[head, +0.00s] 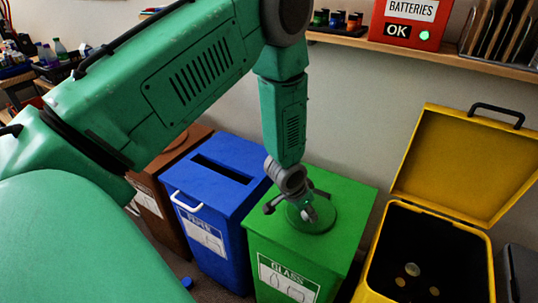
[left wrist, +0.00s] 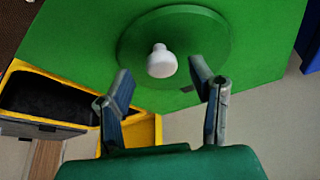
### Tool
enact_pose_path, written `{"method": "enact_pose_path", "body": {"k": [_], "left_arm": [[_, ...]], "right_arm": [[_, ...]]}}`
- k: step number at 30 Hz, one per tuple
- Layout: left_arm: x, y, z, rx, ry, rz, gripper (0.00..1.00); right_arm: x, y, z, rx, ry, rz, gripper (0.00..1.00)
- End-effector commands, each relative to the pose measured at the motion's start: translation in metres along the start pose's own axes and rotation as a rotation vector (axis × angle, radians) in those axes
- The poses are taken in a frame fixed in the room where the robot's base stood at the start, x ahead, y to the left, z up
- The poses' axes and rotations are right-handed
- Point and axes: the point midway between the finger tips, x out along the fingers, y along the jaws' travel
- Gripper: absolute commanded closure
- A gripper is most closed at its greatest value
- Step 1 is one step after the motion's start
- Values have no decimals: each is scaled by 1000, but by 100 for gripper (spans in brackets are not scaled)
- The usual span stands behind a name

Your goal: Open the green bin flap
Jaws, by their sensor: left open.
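The green bin (head: 345,195) labelled GLASS stands in the middle of the head view, with a round green flap (head: 325,221) on its top. In the left wrist view the flap (left wrist: 215,45) carries a white knob (left wrist: 161,61) at its middle. My left gripper (head: 303,210) points down just over the flap. Its fingers (left wrist: 160,80) are open in the left wrist view, with the knob showing beyond and between the tips, not clamped. The flap lies flat on the lid. In the head view the gripper largely hides the knob. My right gripper is not in view.
A blue bin (head: 231,152) with a slot and white handle stands left of the green one, a brown bin (head: 153,206) beyond it. At right a yellow bin (head: 488,240) has its lid (head: 465,160) raised. A shelf with a red batteries box (head: 407,38) runs above.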

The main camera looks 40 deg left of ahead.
Motion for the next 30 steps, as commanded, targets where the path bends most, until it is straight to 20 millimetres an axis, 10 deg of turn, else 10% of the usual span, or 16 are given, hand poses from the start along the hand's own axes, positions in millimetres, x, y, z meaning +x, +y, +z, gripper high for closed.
{"method": "enact_pose_path", "body": {"k": [20,30], "left_arm": [[-125,0,-1,-3,-2,0,51],[-85,-7,52,-287,-183,-125,51]], "right_arm": [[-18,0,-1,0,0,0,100],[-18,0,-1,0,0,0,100]]}}
